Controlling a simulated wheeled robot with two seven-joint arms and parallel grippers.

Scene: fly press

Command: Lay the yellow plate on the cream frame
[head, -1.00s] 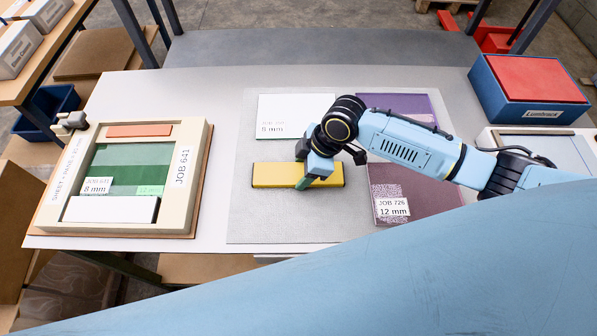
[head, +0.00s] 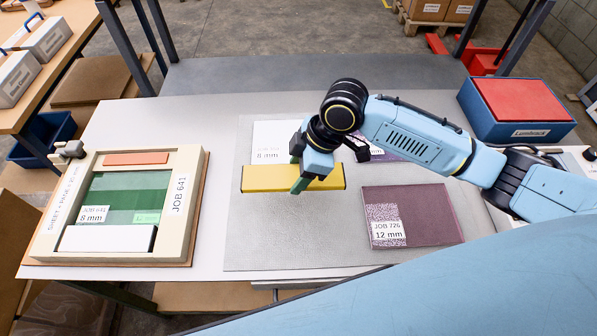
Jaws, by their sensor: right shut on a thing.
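The yellow plate (head: 262,178) is a long bar with a dark edge. My right gripper (head: 301,182) is shut on it, with its fingers over the plate's middle. The plate appears raised above the grey mat and covers the lower edge of a white plate behind it. The cream frame (head: 180,220) lies at the left of the table, labelled JOB 641. Inside it are an orange bar (head: 136,158), green plates (head: 124,196) and a white bar (head: 108,238). My left gripper is not in view.
The grey mat (head: 290,235) bears a white plate (head: 270,148) and a purple plate (head: 425,213) labelled JOB 726, 12 mm. A blue box with a red top (head: 520,100) stands at the back right. Bare table lies between frame and mat.

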